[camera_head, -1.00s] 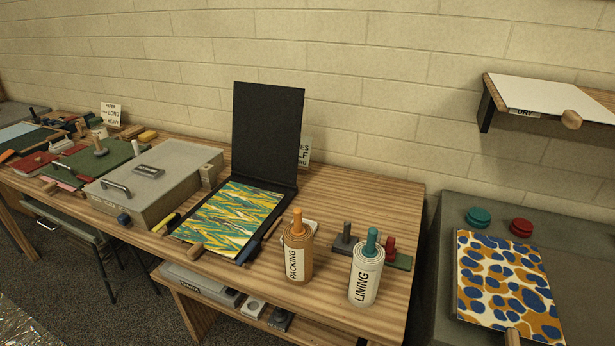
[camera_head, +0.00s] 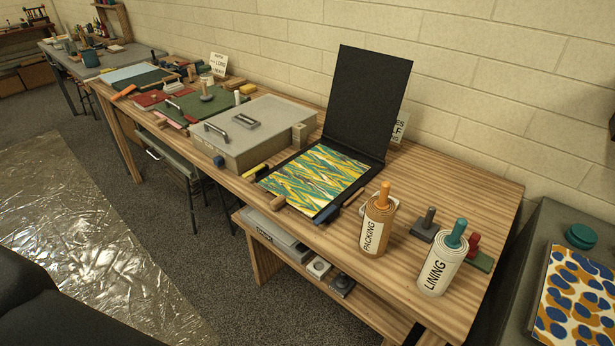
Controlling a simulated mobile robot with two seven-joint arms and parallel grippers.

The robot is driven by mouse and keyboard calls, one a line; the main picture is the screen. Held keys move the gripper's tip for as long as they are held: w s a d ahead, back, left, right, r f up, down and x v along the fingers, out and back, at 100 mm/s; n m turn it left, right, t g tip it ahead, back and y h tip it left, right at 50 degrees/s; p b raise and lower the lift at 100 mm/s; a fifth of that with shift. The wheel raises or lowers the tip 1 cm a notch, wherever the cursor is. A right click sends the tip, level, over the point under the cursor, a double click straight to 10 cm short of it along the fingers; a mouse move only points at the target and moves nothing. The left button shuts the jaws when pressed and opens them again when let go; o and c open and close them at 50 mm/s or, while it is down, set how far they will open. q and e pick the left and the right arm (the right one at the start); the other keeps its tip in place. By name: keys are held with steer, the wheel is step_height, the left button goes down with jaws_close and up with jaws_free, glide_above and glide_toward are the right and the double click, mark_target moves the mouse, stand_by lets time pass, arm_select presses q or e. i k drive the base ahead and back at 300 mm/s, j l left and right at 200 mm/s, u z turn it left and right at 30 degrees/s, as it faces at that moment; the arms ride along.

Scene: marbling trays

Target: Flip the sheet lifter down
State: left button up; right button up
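A flat black panel (camera_head: 367,102), which looks like the sheet lifter, stands raised and leans slightly back. Its lower edge meets the back edge of a black base (camera_head: 328,213) on the wooden table. A marbled sheet (camera_head: 313,173) in green, yellow and white lies on that base. A wooden handle (camera_head: 271,200) shows at the front left edge of the sheet. Neither of my grippers is in view.
A grey lidded box (camera_head: 253,131) stands left of the sheet on the table (camera_head: 456,201). The PACKING roll (camera_head: 376,226) and LINING roll (camera_head: 441,265) stand to its right. A blue-and-orange marbled sheet (camera_head: 577,304) lies at the far right. Shiny floor sheeting (camera_head: 80,230) is at left.

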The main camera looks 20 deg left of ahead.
mark_target(131, 87)
steer(key=u, duration=1.7)
steer(key=i+j+u, duration=0.15)
steer(key=i, duration=0.15)
steer(key=i+u, duration=0.2)
steer(key=i+j+u, duration=0.1)
steer(key=i+u, duration=0.15)
steer(key=i, duration=1.25)
steer(key=i+j+z, duration=0.1)
steer(key=i+z, duration=0.35)
steer(key=i+j+z, duration=0.45)
steer(key=i, duration=0.15)
steer(key=i+j+z, duration=0.9)
steer(key=k+j, duration=0.05)
